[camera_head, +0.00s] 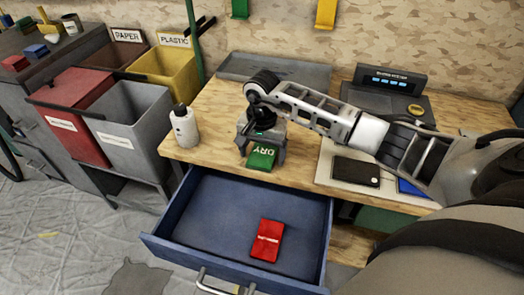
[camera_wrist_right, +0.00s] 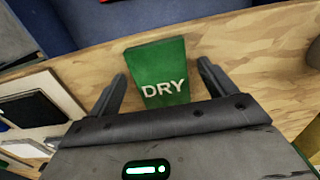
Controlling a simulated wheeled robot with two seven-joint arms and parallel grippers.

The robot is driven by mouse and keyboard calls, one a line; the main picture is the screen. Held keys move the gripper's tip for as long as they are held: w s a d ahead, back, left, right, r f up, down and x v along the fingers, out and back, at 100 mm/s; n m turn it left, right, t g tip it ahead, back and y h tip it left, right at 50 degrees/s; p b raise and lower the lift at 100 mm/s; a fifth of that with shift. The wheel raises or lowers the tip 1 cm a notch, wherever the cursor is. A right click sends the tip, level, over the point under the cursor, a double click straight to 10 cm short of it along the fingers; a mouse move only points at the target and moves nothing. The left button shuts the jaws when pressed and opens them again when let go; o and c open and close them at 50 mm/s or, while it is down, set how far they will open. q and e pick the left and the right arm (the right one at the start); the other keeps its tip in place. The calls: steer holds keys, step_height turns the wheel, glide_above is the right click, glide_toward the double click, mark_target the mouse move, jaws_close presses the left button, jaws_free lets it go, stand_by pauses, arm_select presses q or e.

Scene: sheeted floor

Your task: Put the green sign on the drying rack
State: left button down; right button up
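The green sign (camera_head: 261,158) with the white word DRY lies on the wooden worktop near its front edge, just behind the open drawer. It also shows in the right wrist view (camera_wrist_right: 160,75). My right gripper (camera_head: 262,154) is over the sign, pointing down. In the right wrist view its fingers (camera_wrist_right: 162,73) stand open on either side of the sign, with a visible gap on each side. My left gripper is not in view. I cannot make out for sure which thing is the drying rack.
An open blue drawer (camera_head: 210,215) holds a red sign-like piece (camera_head: 267,241). A white bottle (camera_head: 184,126) stands left on the worktop. A grey tray (camera_head: 300,77) and a scale (camera_head: 385,85) are at the back. A board with dark flat devices (camera_head: 356,172) lies to the right.

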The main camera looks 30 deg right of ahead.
mark_target(262, 156)
step_height(262, 156, up, 16)
steer(key=b, duration=0.1)
steer(key=shift+b, duration=0.4)
steer(key=shift+s, duration=0.1)
